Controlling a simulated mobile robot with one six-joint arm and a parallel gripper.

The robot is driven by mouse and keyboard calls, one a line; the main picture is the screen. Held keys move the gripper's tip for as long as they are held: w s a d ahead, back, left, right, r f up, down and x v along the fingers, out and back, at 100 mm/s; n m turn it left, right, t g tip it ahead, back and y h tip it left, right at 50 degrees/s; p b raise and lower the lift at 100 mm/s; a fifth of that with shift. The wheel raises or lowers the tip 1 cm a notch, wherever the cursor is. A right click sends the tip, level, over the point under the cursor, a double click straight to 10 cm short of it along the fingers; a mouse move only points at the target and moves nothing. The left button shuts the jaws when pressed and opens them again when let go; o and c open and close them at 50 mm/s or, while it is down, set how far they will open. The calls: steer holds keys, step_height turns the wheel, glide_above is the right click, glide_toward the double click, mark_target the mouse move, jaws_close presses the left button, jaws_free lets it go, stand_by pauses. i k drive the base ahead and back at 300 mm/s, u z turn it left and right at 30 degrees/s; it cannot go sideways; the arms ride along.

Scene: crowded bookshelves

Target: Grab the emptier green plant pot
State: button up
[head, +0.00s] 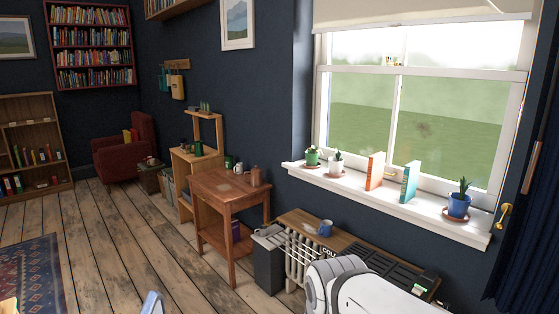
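A green plant pot (312,158) with a small plant stands on a saucer at the left end of the white windowsill (398,200). Small dark green items (198,149) stand on the wooden stand left of the window; they are too small to tell whether any is a pot. I cannot see into the pot or compare how full pots are. A white rounded part of my own arm shows at the bottom right, below the sill. My gripper is not visible.
A white pot (336,164), two upright books (375,171) and a blue pot (459,205) share the sill. Below it a shelf over a radiator holds a blue mug (325,228). A wooden side table (232,187) and grey bin (269,262) stand left. Floor further left is open.

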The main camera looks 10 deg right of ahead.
mark_target(312, 156)
steer(key=i, duration=3.8)
steer(key=z, duration=1.25)
